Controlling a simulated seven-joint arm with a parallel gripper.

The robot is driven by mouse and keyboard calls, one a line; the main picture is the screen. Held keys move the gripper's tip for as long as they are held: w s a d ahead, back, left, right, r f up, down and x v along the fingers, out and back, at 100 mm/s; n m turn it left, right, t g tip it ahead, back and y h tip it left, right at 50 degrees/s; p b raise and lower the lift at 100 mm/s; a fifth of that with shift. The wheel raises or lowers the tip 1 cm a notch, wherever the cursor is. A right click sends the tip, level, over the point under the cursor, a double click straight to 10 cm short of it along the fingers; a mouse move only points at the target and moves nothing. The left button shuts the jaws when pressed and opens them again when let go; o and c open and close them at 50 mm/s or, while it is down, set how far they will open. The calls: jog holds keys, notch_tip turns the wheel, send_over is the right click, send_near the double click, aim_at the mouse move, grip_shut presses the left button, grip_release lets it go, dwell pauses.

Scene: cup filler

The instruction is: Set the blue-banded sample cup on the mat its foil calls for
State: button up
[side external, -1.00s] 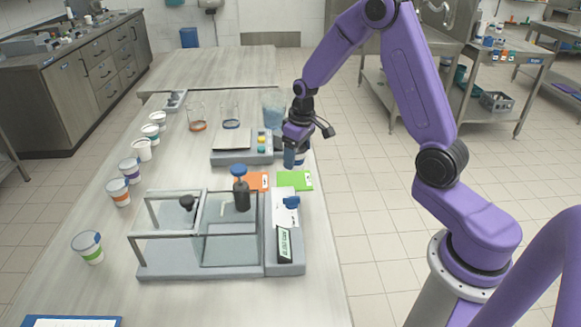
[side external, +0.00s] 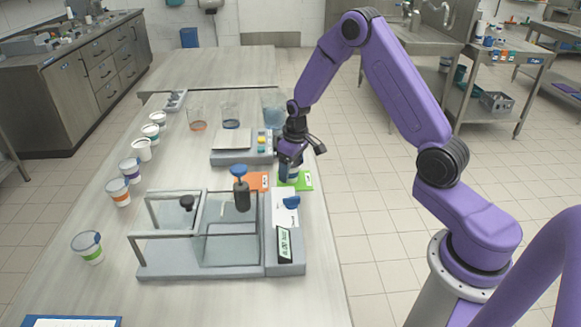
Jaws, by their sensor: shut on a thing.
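My gripper (side external: 291,163) is shut on the blue-banded sample cup (side external: 290,174) and mostly covers it. The cup is upright, low at the far left part of the green mat (side external: 303,184). I cannot tell whether its base touches the mat. The cup's foil is hidden by my gripper. An orange mat (side external: 260,183) lies just left of the green one, partly behind a dark bottle with a blue top (side external: 242,192).
A glass-walled balance (side external: 160,272) stands in front of the mats. A flat scale (side external: 233,141) with coloured buttons is behind them. Several banded cups (side external: 119,195) line the table's left side. Beakers (side external: 231,118) stand at the back.

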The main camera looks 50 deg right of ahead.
jog(key=shift+f, duration=0.15)
jog(key=o, duration=1.1)
notch_tip(320, 180, up, 12)
jog(key=s, duration=0.2)
jog(key=s+a+r+n, duration=0.2)
jog(key=s+a+n, duration=0.1)
jog(key=s+a, duration=0.45)
jog(key=s+a+r+n, duration=0.2)
jog(key=s+a+r, duration=0.1)
jog(key=s+a, duration=0.4)
jog(key=s+n, duration=0.2)
jog(key=s, duration=0.4)
jog(key=s+d+n, duration=0.1)
jog(key=s, duration=0.5)
jog(key=s+n+g, duration=0.1)
jog(key=s+n, duration=0.1)
jog(key=s, duration=0.4)
jog(key=shift+s+d+n, duration=0.3)
jog(key=shift+d, duration=0.1)
